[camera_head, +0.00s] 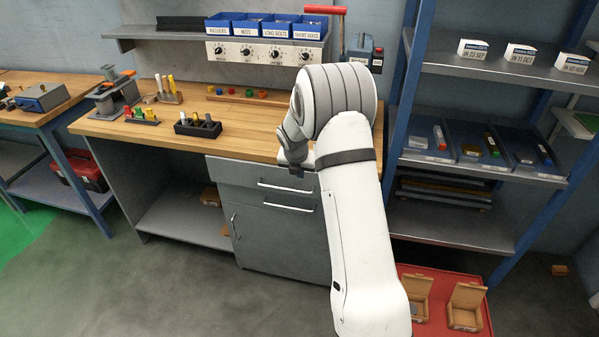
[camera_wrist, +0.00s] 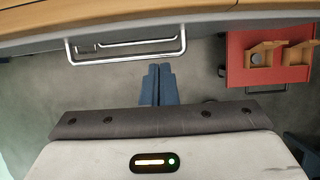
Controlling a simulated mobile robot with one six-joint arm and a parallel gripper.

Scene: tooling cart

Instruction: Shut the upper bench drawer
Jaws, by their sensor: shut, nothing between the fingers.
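The upper bench drawer (camera_head: 233,173) is a grey front with a silver bar handle (camera_head: 285,186), right below the wooden bench top.
A lower cabinet door (camera_head: 275,240) with its own handle is below the drawer. The wooden bench top (camera_head: 240,131) carries a dark holder (camera_head: 197,127) and small parts. A blue shelf rack (camera_head: 480,170) stands right, a red platform (camera_head: 482,315) with open boxes below. The floor in front is free.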

